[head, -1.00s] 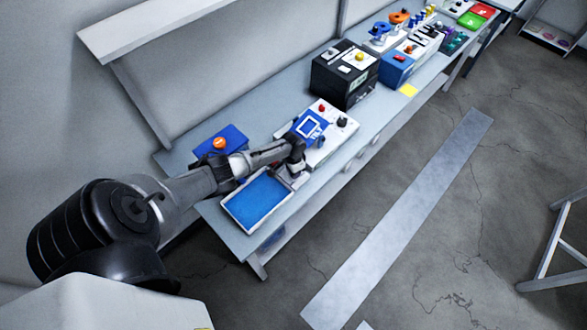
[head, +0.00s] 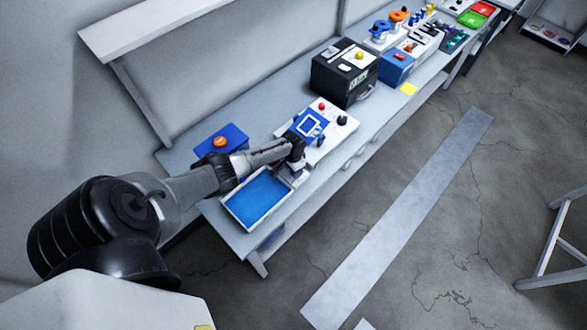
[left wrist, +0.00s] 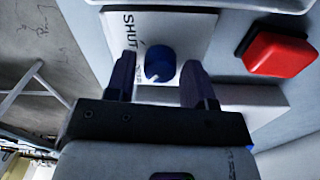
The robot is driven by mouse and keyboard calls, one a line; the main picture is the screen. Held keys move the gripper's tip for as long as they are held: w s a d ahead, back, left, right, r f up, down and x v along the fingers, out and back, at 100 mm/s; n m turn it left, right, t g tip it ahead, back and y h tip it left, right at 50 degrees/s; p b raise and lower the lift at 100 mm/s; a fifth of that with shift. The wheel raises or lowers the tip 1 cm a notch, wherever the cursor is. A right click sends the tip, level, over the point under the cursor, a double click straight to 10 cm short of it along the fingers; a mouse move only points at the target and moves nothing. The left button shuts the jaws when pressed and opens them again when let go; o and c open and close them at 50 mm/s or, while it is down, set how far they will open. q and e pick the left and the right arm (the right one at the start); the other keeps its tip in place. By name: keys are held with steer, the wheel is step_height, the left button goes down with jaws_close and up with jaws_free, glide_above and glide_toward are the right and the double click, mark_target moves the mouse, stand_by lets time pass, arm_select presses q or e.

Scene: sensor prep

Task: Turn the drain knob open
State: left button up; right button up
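The blue drain knob (left wrist: 159,64), with a white pointer mark, sits on a white panel (left wrist: 178,35) lettered "SHUT" in the left wrist view. The pointer is toward the lower left, on the side of the small lettering. My left gripper (left wrist: 158,72) is open, with one dark finger on each side of the knob. Gaps show between fingers and knob; I cannot tell how deep the fingers reach. In the head view my left gripper (head: 296,165) is beside a white unit with a blue-framed panel (head: 309,124), and the knob cannot be made out there. My right gripper is out of view.
A red button (left wrist: 279,52) is right of the knob. A tray with a blue floor (head: 230,210) stands below the arm. A blue box (head: 236,135) with an orange knob is behind. A black box (head: 335,82) stands farther along the bench.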

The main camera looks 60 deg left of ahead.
arm_select(q)
steer(key=shift+o, duration=0.7)
steer(key=shift+r, duration=0.25)
step_height(320, 180, up, 13)
steer(key=p, duration=0.1)
steer(key=shift+a+r+p, duration=0.15)
steer(key=shift+a+p, duration=0.15)
steer(key=shift+s, duration=0.1)
